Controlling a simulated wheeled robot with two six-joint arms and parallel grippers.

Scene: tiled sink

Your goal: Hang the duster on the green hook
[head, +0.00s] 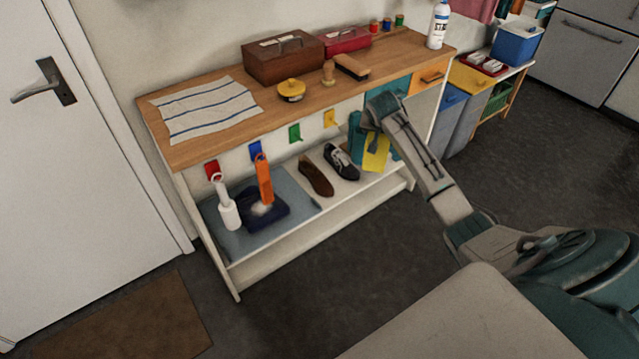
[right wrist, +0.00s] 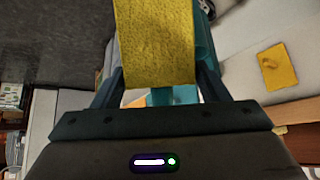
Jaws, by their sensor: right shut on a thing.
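The duster looks like a yellow flat piece (head: 376,154). It hangs down from my right gripper (head: 368,128), in front of the bench's right part. In the right wrist view the yellow duster (right wrist: 155,40) fills the space between the fingers of my right gripper (right wrist: 158,88), which is shut on it. The green hook (head: 294,132) is on the bench's front edge, left of the gripper and apart from the duster. The green hook looks bare. My left gripper is out of view.
Red (head: 212,169), blue (head: 255,150) and yellow (head: 329,118) hooks share the bench edge. A white-handled tool (head: 228,208) and an orange tool (head: 264,178) hang at the left. Shoes (head: 341,161) stand on the lower shelf (head: 290,235). Boxes (head: 283,58) stand on the worktop.

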